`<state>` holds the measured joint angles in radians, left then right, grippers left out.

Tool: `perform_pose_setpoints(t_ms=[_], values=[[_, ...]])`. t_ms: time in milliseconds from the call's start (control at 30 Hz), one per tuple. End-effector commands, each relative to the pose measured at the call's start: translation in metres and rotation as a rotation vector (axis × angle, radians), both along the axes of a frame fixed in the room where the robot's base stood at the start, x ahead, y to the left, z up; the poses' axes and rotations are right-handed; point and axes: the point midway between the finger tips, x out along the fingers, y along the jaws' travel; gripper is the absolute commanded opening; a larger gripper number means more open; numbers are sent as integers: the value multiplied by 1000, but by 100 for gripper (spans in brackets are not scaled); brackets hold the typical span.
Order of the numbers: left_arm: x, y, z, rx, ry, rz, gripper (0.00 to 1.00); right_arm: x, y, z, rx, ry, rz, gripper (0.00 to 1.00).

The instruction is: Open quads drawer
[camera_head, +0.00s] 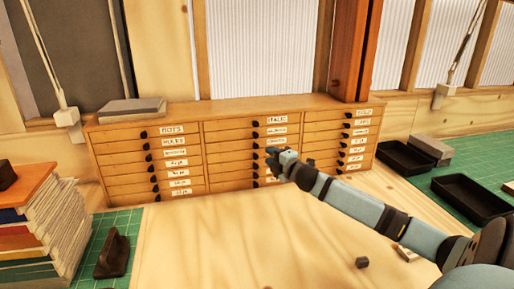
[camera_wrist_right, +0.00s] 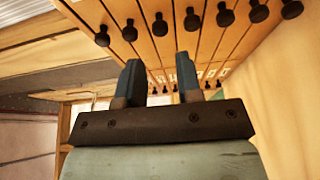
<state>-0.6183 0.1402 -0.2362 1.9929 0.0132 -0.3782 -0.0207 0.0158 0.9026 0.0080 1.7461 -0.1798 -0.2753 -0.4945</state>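A wide wooden cabinet (camera_head: 232,112) stands against the back wall with three columns of shallow drawers. Each drawer has a black knob and a white label. Most labels are too small to read, and I cannot tell which one says quads. All drawers look closed. My left gripper is not in view.
A bare wooden board (camera_head: 210,240) lies in front of the cabinet. A stack of books (camera_head: 40,230) and a dark tool (camera_head: 112,252) are at left. Black trays (camera_head: 470,198) sit on a green mat at right. A small dark cube (camera_head: 362,262) lies near my right arm.

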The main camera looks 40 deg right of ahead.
Motion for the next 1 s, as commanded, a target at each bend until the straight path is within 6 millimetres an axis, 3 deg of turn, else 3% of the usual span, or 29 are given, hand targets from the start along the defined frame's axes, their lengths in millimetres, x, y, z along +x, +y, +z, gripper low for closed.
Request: perform_pose_setpoints(t_ms=[300, 500, 967, 1000], values=[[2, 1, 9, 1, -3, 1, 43, 50, -6, 2, 2, -1, -2, 33], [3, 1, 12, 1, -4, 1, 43, 72, -8, 1, 1, 0, -1, 33], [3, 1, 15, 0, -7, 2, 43, 80, -9, -1, 1, 1, 0, 33], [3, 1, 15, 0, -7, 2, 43, 80, -9, -1, 1, 1, 0, 24]])
